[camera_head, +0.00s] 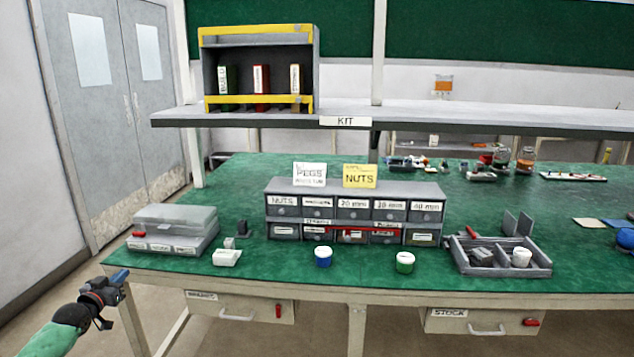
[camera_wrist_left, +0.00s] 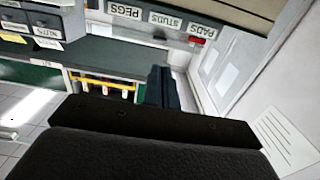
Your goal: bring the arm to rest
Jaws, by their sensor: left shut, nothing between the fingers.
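My left gripper (camera_head: 120,275) is at the lower left in the head view, off the left front corner of the green-topped workbench (camera_head: 240,258). Its fingers are shut and empty, and they point up and to the right. In the left wrist view the closed dark fingers (camera_wrist_left: 164,88) show at the middle, above the black gripper body. The gripper looks apart from the bench. My right gripper is not in view.
A grey box with a clear lid (camera_head: 175,217) stands at the bench's left end, nearest the gripper. Floor shows left of the bench.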

